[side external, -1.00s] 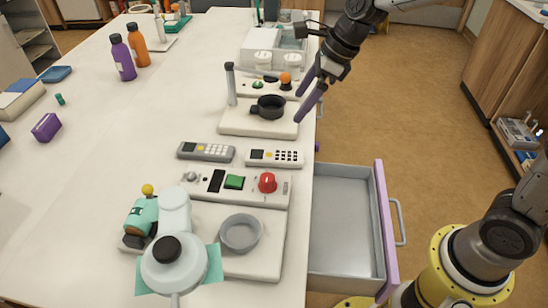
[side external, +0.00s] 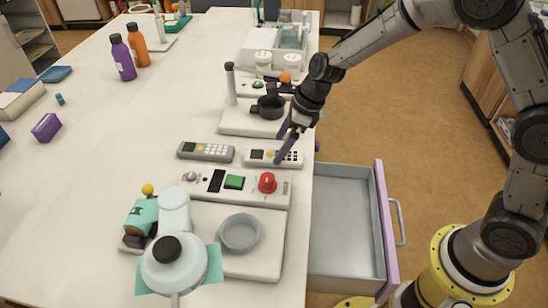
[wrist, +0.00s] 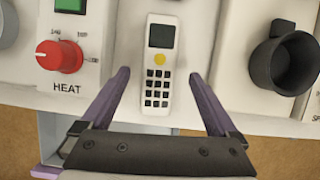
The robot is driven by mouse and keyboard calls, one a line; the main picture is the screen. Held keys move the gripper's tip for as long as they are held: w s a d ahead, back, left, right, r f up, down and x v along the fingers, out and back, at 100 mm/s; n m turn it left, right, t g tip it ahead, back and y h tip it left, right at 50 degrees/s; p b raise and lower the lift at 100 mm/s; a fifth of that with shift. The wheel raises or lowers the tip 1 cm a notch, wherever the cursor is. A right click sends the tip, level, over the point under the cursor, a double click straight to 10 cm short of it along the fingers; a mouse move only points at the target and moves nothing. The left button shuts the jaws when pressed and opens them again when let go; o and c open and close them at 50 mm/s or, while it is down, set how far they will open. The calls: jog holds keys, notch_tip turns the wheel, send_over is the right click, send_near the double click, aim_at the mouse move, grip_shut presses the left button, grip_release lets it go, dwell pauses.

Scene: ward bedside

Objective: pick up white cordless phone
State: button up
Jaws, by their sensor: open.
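The white cordless phone (side external: 262,157) lies flat on the table near its right edge, face up, with a dark screen, a yellow button and black keys. It shows whole in the wrist view (wrist: 158,62). My gripper (side external: 282,143) is open above the phone's right end and hides part of it in the side view. In the wrist view the two purple fingers (wrist: 162,85) stand apart, one on each side of the phone's lower end. Nothing is between them in their grip.
A grey phone (side external: 206,151) lies left of the white one. A panel with a red knob (side external: 267,182) is on the near side, and a black pan (side external: 270,107) on a white unit is on the far side. An open drawer (side external: 345,220) juts out at right.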

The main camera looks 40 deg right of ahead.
aim_at(274, 155)
jog(key=x, duration=0.3)
jog(key=shift+a+f, duration=0.1)
jog(key=shift+f, duration=0.1)
grip_shut()
jog(key=shift+r, duration=0.1)
dwell(0.3)
